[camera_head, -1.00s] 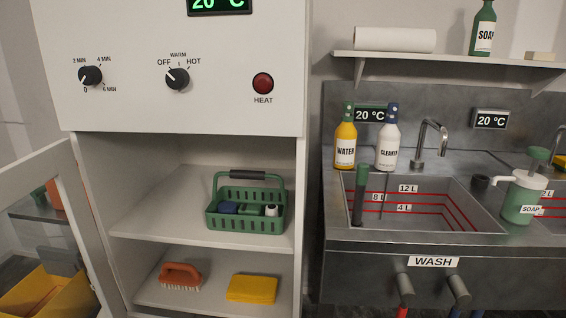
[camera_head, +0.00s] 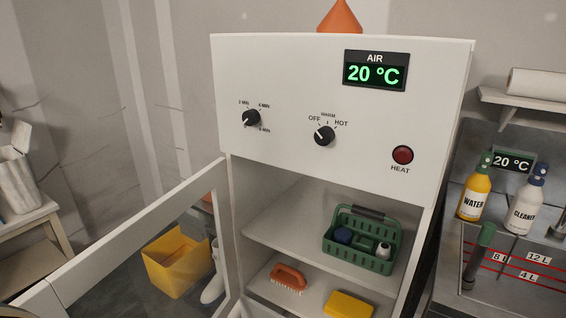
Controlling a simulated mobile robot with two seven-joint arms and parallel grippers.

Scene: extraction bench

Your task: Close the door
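The door (camera_head: 128,235) is a white frame with a clear pane. It stands wide open, swung out to the left from the left side of the white cabinet (camera_head: 330,90). The cabinet's lower opening is uncovered, with its shelves showing. A green basket (camera_head: 362,238) holding small items stands on the upper shelf. An orange brush (camera_head: 288,278) and a yellow sponge or cloth (camera_head: 348,304) lie on the lower shelf. Neither of my grippers is in view.
Through the pane a yellow bin (camera_head: 178,262) shows on the floor. A stool or small table (camera_head: 30,225) stands at the far left. The sink bench (camera_head: 510,265) with the water bottle (camera_head: 474,190) and cleaner bottle (camera_head: 524,203) is close on the right.

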